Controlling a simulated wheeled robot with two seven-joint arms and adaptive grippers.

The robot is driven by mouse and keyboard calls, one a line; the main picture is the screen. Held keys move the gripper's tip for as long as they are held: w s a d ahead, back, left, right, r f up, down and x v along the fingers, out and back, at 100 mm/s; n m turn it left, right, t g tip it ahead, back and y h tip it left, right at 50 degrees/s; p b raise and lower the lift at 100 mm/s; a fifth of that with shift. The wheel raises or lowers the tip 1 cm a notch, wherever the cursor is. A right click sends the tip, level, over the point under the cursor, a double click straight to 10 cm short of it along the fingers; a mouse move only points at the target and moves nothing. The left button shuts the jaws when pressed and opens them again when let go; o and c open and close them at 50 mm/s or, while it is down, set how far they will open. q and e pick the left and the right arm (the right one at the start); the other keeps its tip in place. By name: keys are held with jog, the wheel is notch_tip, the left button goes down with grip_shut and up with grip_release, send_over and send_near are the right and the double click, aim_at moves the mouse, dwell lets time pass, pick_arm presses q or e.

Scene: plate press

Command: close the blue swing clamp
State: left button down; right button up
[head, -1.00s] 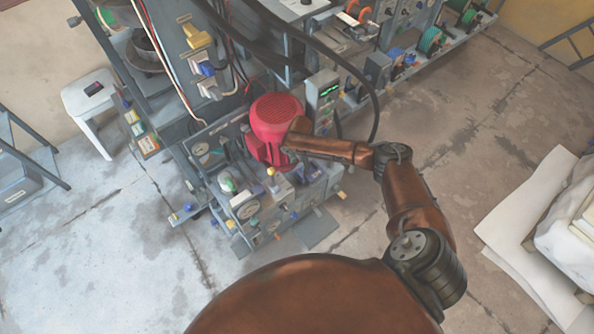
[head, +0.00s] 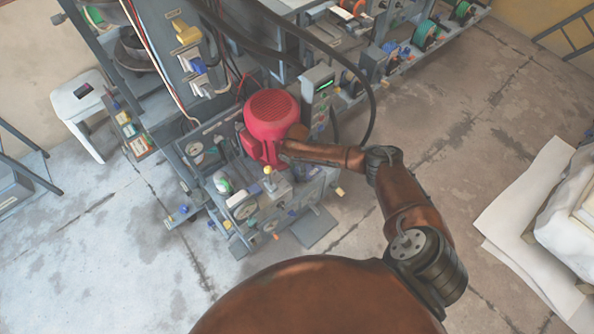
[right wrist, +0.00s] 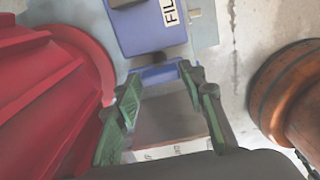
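In the right wrist view, a blue part (right wrist: 150,25) with a white label, partly cut off and reading "FIL", is at the top. A lower blue bar (right wrist: 160,73) sits just below it; I cannot tell which of these belongs to the swing clamp. My right gripper (right wrist: 162,85) is open, its green-padded fingers on either side of the blue bar's end. Whether they touch it is unclear. In the head view my right arm reaches to the red motor (head: 271,117), and its fingers are not clearly visible. My left gripper is not in view.
The red motor's ribbed housing (right wrist: 45,90) is close on the left in the wrist view. The bench carries gauges, knobs and a grey control box (head: 318,88). Black hoses (head: 368,100) arch behind my arm. A white stool (head: 78,97) stands at the left; the front floor is clear.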

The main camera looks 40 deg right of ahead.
jog(key=c, duration=0.5)
jog(key=shift+c, duration=0.9)
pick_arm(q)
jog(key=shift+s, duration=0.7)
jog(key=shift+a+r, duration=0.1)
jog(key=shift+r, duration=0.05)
pick_arm(e)
jog(key=m+p, duration=0.1)
jog(key=m, duration=0.2)
jog(key=shift+a+r+m+p, duration=0.1)
jog(key=shift+m+p, duration=0.3)
jog(key=m+p, duration=0.1)
jog(key=m, duration=0.3)
jog(key=shift+m+p, duration=0.3)
jog(key=shift+p, duration=0.05)
jog(key=m+p, duration=0.1)
jog(key=m, duration=0.4)
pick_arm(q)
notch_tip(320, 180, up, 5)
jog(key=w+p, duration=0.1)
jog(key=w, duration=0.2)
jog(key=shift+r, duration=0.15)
pick_arm(e)
jog(key=shift+m, duration=2.2)
